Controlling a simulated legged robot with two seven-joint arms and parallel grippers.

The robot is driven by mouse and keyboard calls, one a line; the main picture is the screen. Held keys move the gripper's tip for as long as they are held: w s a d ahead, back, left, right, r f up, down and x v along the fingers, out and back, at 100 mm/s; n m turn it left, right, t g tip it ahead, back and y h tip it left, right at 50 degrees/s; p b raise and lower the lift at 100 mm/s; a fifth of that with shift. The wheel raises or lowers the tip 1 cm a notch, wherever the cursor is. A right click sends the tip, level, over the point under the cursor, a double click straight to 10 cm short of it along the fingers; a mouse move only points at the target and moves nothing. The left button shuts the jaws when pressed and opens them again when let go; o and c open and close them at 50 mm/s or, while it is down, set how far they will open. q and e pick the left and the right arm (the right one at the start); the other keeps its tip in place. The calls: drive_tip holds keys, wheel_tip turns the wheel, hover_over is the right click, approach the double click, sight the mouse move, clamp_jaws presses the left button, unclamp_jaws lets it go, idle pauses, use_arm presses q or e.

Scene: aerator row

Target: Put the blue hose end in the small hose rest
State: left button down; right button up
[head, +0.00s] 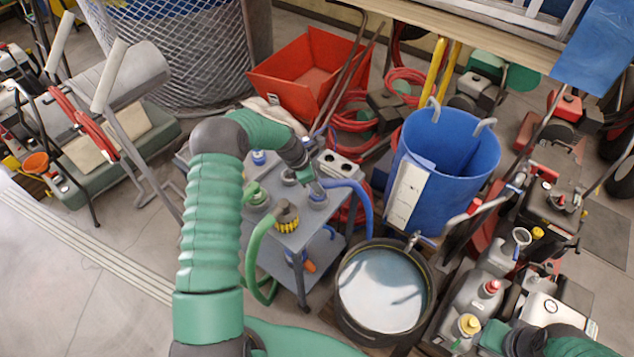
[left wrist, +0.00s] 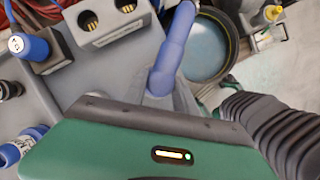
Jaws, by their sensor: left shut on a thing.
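My left gripper (head: 314,188) reaches over the grey cart (head: 288,238) and is shut on the blue hose end. The blue hose (head: 357,192) runs right from the gripper, then bends down off the cart's edge. In the left wrist view the blue hose (left wrist: 178,40) leads down to the jaws, where the hand hides part of its end. A pale grey block with two round holes (head: 337,163) stands on the cart behind the gripper; it also shows in the left wrist view (left wrist: 112,18). I cannot tell which part is the small hose rest.
A blue-capped fitting (head: 258,158) and a green hose (head: 254,250) are on the cart's left side. A black tub of water (head: 384,292) stands right of the cart, before a blue bin (head: 452,150). A red hopper (head: 305,75) stands behind. Machines crowd the right.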

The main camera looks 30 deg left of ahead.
use_arm(q)
drive_tip(key=shift+f+b, duration=0.3)
drive_tip(key=shift+f, duration=0.25)
drive_tip(key=c, duration=0.9)
unclamp_jaws()
drive_tip(key=v, duration=1.7)
drive_tip(key=s+d+m+y, duration=0.3)
drive_tip(key=s+d+m, duration=1.6)
drive_tip(key=m, duration=0.8)
drive_tip(key=shift+d+f+g+b, duration=0.3)
drive_tip(key=shift+d+f+g, duration=0.15)
drive_tip(key=shift+d, duration=0.5)
